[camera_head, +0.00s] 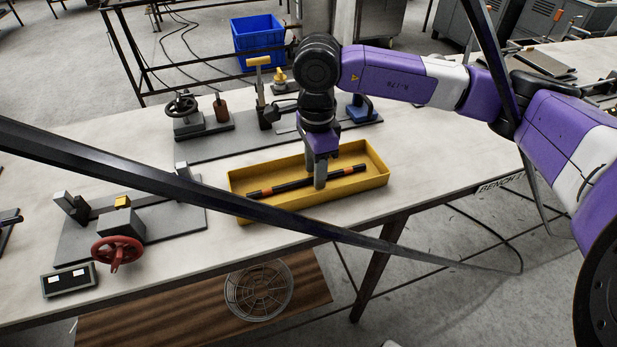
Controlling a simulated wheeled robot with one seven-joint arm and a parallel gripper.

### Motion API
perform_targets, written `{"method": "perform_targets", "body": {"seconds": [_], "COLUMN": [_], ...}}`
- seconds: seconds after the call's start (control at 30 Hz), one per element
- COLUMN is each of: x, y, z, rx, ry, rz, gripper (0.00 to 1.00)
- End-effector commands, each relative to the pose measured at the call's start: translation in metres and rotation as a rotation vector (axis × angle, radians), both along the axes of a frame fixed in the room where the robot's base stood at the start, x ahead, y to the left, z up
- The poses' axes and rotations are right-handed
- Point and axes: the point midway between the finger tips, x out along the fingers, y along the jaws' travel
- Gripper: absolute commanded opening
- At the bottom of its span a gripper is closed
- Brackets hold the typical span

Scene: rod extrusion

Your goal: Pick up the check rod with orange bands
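The check rod (293,184) is black with orange bands and lies in a shallow yellow tray (378,178) on the bench. It runs slantwise along the tray, and its right end is higher in the picture. My gripper (320,182) points down into the tray at about the middle of the rod. One finger stands in front of the rod and hides a short part of it. The other finger is mostly hidden, so I cannot tell whether the fingers touch or grip the rod.
A grey fixture with a red handwheel (117,252) stands on the left. Behind the tray is a plate with a black handwheel (182,105) and a yellow-topped post (259,63). Dark slanting bars cross the view in front. The bench (430,150) is clear right of the tray.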

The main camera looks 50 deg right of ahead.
Motion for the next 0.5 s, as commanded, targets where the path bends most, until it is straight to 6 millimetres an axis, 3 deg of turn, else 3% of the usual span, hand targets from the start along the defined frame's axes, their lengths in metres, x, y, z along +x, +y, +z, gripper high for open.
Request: {"method": "perform_targets", "body": {"seconds": [0.27,0.5], "x": [0.0,-0.0001], "y": [0.0,0.0001], "z": [-0.0048,-0.0045], "rx": [0.0,0.0], "ry": [0.0,0.0], "rz": [0.0,0.0], "gripper": [0.39,0.0]}}
